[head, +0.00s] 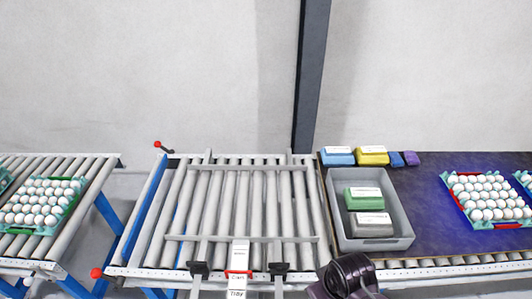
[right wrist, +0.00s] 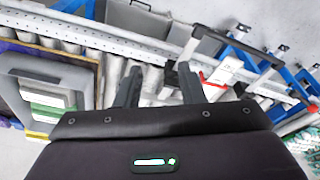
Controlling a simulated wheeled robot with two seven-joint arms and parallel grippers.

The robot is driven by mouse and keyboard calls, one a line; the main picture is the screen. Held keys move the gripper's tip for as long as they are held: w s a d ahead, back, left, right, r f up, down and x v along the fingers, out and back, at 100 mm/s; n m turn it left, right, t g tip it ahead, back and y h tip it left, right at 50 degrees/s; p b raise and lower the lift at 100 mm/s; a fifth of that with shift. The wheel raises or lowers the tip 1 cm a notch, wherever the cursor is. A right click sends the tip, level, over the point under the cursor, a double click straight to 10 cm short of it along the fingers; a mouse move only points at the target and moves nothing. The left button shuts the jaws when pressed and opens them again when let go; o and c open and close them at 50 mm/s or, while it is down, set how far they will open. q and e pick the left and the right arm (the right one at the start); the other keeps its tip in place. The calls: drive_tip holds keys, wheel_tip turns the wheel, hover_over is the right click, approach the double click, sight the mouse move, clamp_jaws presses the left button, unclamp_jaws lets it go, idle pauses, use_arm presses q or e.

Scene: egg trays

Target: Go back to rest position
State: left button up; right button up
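My right gripper (right wrist: 159,72) shows in the right wrist view with its two dark fingers apart and nothing between them. Behind the fingers are rollers and a metal rail. In the head view a dark part of my own arm (head: 345,278) shows at the bottom edge, right of centre; its fingers cannot be made out there. My left gripper is not in view. An egg tray (head: 72,221) full of white eggs sits on the left roller conveyor. Another full egg tray (head: 451,180) sits on the dark surface at the right.
The middle roller conveyor (head: 228,195) holds no tray; a metal frame with black ends lies across it. A grey bin (head: 400,218) holds a green and a grey package. Blue (head: 338,157), yellow (head: 372,157) and purple packages stand behind it. A dark post rises behind.

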drive_tip(key=s+d+r+m+t, duration=0.1)
drive_tip(key=s+d+r+m, duration=0.2)
drive_tip(key=s+d+r, duration=0.3)
wheel_tip(320, 180, down, 35)
drive_tip(key=g+b, duration=0.1)
drive_tip(key=b, duration=0.7)
drive_tip(key=s+d+f+b, duration=0.1)
drive_tip(key=s+f+b, duration=0.2)
drive_tip(key=s+f, duration=0.7)
drive_tip(key=s+d+f+g+b, duration=0.1)
drive_tip(key=s+d+f+b, duration=0.1)
drive_tip(key=s+f, duration=0.8)
wheel_tip(320, 180, down, 7)
drive_tip(key=shift+d+f+n+h+b, duration=0.15)
drive_tip(key=shift+n+h+b, duration=0.2)
drive_tip(key=shift+b, duration=0.45)
